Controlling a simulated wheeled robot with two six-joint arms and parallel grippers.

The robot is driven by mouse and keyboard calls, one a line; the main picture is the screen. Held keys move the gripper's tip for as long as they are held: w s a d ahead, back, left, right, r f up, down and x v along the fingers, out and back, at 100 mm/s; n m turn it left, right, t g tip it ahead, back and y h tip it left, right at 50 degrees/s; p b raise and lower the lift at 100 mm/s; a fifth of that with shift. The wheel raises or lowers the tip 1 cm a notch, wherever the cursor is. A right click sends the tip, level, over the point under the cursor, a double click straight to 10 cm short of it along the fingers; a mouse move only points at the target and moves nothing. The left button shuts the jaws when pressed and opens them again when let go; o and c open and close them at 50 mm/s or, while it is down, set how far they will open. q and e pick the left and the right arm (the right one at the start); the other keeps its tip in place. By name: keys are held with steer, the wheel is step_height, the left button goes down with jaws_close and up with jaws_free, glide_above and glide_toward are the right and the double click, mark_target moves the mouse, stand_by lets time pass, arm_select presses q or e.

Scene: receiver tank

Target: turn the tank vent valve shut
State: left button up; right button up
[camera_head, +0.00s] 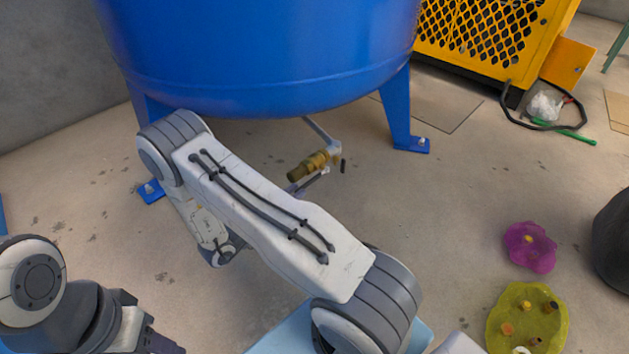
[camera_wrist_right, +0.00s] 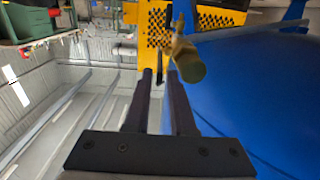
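The blue tank (camera_head: 260,60) stands on legs at the top of the head view. A brass vent valve (camera_head: 314,165) sits on a thin pipe below it, with a small dark lever (camera_head: 343,166) at its right end. My right gripper (camera_head: 316,180) is mostly hidden behind my own arm; its fingertips show close by the valve. In the right wrist view the fingers (camera_wrist_right: 160,74) are apart, with a gap between them. The brass valve body (camera_wrist_right: 187,60) is just past the right finger, and the dark lever (camera_wrist_right: 160,64) shows in line with the gap. Contact cannot be told. My left gripper (camera_head: 150,338) is partly visible at bottom left.
Tank legs (camera_head: 398,115) stand either side of the valve. A yellow mesh-sided machine (camera_head: 470,35) is at the back right, with a cable (camera_head: 520,122) on the floor. Floor between is clear.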

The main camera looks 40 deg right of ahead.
mark_target(320, 173)
steer(key=d+b, duration=0.1)
steer(key=d, duration=0.2)
steer(key=d+b, duration=0.2)
steer(key=d, duration=0.2)
steer(key=shift+w+f, duration=0.15)
steer(key=shift+w, duration=0.05)
steer(key=shift+d, duration=0.5)
steer(key=shift+c, duration=0.3)
jaws_close()
steer(key=shift+w, duration=0.1)
steer(key=shift+w, duration=0.1)
